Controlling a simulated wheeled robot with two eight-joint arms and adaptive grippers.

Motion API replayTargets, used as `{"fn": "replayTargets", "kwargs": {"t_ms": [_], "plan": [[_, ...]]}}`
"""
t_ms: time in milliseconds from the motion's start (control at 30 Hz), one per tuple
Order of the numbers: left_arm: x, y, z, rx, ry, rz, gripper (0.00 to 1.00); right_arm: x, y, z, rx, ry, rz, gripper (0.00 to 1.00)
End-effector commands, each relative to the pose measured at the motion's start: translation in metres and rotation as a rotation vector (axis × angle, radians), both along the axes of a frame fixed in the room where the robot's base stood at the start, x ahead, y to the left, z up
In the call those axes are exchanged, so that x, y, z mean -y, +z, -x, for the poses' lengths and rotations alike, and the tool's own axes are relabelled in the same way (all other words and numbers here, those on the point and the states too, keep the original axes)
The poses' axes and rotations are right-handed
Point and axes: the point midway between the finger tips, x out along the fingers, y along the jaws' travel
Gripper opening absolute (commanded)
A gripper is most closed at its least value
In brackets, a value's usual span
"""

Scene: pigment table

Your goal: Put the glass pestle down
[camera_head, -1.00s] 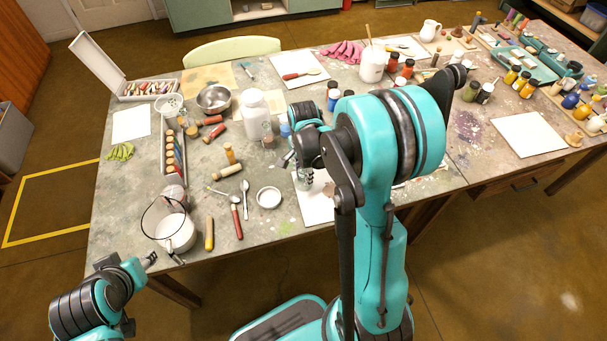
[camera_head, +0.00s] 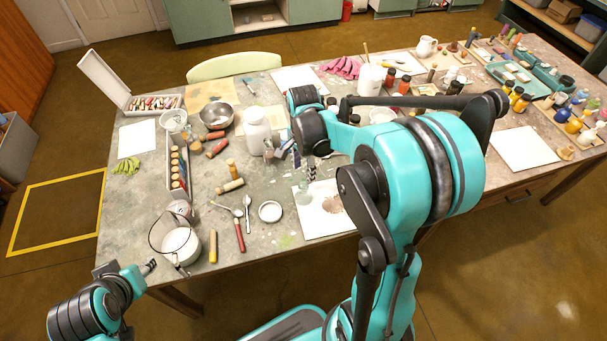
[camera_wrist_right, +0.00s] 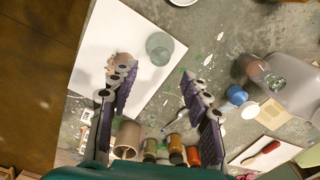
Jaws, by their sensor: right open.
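The glass pestle (camera_head: 302,196) is a clear greenish glass piece standing at the left edge of a white slab (camera_head: 318,221). In the right wrist view the pestle (camera_wrist_right: 160,47) shows as a round glass form by the slab's edge (camera_wrist_right: 100,30). My right gripper (camera_head: 304,165) is open above the pestle; in its wrist view the spread fingers (camera_wrist_right: 157,80) have nothing between them, and the pestle lies beyond their tips. My left gripper (camera_head: 149,267) is off the table's front left corner, too small to judge.
A brown pigment patch (camera_head: 332,204) lies on the slab. A small white dish (camera_head: 270,211), a spoon (camera_head: 247,205) and a red-handled tool (camera_head: 239,232) lie left of it. A white bottle (camera_head: 256,130) and a glass jar (camera_wrist_right: 265,72) stand behind. My right arm hides part of the table.

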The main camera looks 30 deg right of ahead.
Motion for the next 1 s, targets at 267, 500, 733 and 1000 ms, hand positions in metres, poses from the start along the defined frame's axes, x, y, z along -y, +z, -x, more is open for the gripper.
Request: {"fn": "replayTargets", "kwargs": {"t_ms": [267, 500, 733, 1000], "plan": [[0.0, 0.004, 0.0, 0.0, 0.0, 0.0, 0.4, -0.015, 0.03, 0.011, 0.059, 0.151, 0.017, 0.48], [0.0, 0.004, 0.0, 0.0, 0.0, 0.0, 0.4, -0.059, 0.072, 0.053, 0.263, 0.688, 0.134, 0.48], [0.0, 0.004, 0.0, 0.0, 0.0, 0.0, 0.4, -0.092, 0.087, 0.093, 0.427, 1.178, 0.321, 0.48], [0.0, 0.004, 0.0, 0.0, 0.0, 0.0, 0.4, -0.106, 0.087, 0.11, 0.498, 1.431, 0.456, 0.48]]}}
